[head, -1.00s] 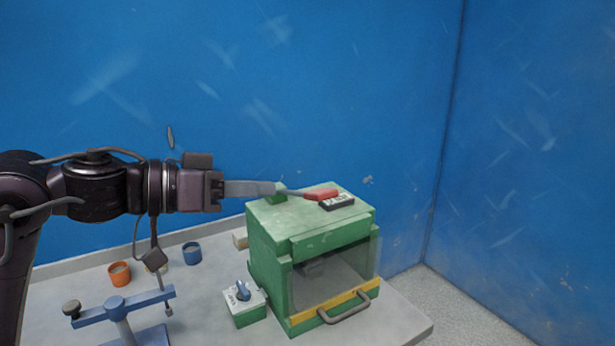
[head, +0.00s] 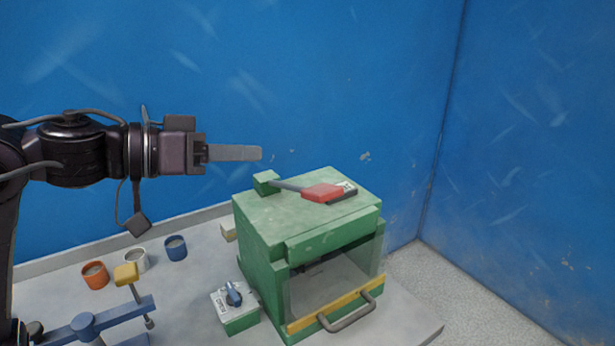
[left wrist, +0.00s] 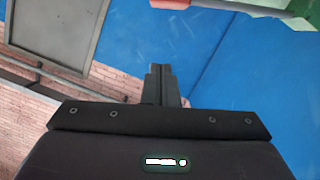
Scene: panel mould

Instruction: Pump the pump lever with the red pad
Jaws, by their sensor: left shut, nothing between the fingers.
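The pump lever's red pad (head: 322,192) lies at the end of a thin grey bar (head: 288,185) on top of the green box (head: 265,225). The bar runs from a small green block (head: 266,182) at the top's back left. The pad sits low, beside a dark labelled plate (head: 346,190). My left gripper (head: 260,153) is shut and empty, up and left of the pad and apart from it. My right gripper is out of view.
The green box has a clear front door with a yellow strip and grey handle (head: 347,314). A green switch box (head: 236,312) stands left of it. Orange (head: 95,276), white (head: 137,260) and blue (head: 176,248) cups and a blue balance stand (head: 85,325) are further left.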

